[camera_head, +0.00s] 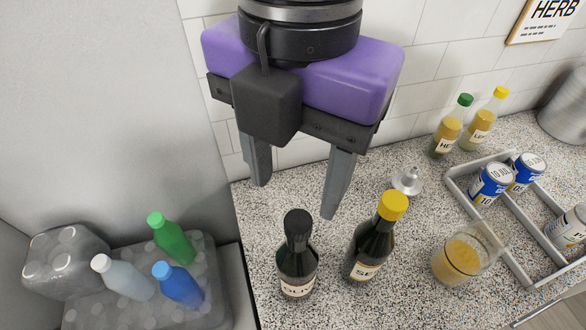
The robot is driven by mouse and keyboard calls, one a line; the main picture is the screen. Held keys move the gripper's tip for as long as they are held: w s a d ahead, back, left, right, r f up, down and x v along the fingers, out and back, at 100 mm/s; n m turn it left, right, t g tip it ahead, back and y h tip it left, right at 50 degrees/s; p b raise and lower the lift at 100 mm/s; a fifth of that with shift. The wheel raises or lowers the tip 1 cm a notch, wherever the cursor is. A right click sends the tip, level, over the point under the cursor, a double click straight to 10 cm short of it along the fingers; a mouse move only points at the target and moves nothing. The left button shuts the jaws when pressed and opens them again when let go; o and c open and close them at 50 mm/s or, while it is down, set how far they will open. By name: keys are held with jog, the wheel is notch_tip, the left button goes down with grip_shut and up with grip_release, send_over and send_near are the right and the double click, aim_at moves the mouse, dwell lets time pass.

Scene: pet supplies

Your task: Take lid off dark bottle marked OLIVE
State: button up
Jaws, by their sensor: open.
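Two dark bottles stand upright on the speckled counter, both with lids on. The left bottle (297,265) has a black lid (297,223); its pale label is only partly legible, and I cannot clearly read OLIVE on it. The right bottle (372,248) has a yellow lid (393,205) and a label partly hidden by the angle. My gripper (294,199) is open and empty, pointing down. In the picture its fingertips are just above the black lid, apart from it, with no contact visible.
A glass of yellowish liquid (461,258) stands right of the bottles, beside a grey divided tray (487,221) holding cans. A small silver piece (408,180) and two oil bottles (447,133) are behind. Left, below the counter edge, are plastic bottles (172,238).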

aim_at(298, 221)
jog(key=shift+w+d+f, duration=0.15)
jog(key=shift+f, duration=0.05)
jog(key=shift+f+p, duration=1.1)
jog(key=shift+f, duration=2.5)
grip_shut()
